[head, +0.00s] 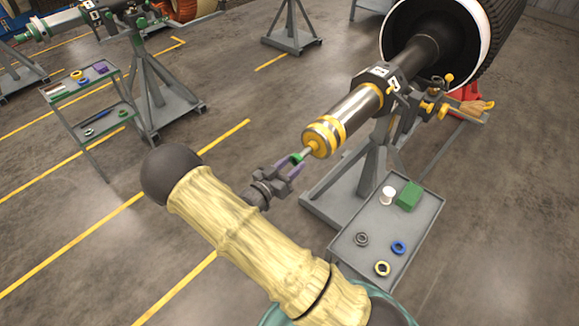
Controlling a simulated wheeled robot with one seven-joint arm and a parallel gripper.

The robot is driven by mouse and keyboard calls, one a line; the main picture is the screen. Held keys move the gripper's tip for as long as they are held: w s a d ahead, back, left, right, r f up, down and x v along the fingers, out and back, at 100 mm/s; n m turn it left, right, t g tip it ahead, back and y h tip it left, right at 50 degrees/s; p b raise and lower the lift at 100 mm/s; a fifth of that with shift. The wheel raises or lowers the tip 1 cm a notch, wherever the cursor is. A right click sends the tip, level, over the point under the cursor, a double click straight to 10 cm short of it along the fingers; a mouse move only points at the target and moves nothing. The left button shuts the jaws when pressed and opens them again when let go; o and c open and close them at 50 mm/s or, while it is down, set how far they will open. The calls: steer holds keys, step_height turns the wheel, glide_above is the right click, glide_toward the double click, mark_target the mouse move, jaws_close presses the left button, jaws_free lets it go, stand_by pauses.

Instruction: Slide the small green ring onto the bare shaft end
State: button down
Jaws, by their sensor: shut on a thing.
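The small green ring (297,158) is between the fingertips of my gripper (293,165), which is shut on it. The shaft (345,117) is a thick silver cylinder with gold bands, held on a grey stand. Its bare end (308,151) is a thin pale stub that points down and left toward my gripper. The ring is right at the tip of this stub. From this view I cannot tell whether it is around the stub, touching it or just short of it.
A grey tray table (428,222) at the lower right holds a green box (409,196), a white cylinder (388,195) and blue, yellow and grey rings. A stand (349,190) supports the shaft. Another shaft on a stand and a small cart (76,98) are at the left. Open floor lies left of my arm.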

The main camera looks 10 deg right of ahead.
mark_target(301, 156)
steer(key=shift+b+x, duration=0.45)
steer(key=shift+x, duration=2.1)
stand_by(0.6)
steer(key=shift+c, duration=1.3)
jaws_free()
steer(key=shift+s+a, duration=0.1)
steer(key=shift+a, duration=0.05)
steer(key=v, duration=0.8)
steer(key=shift+s+a, duration=0.25)
stand_by(0.5)
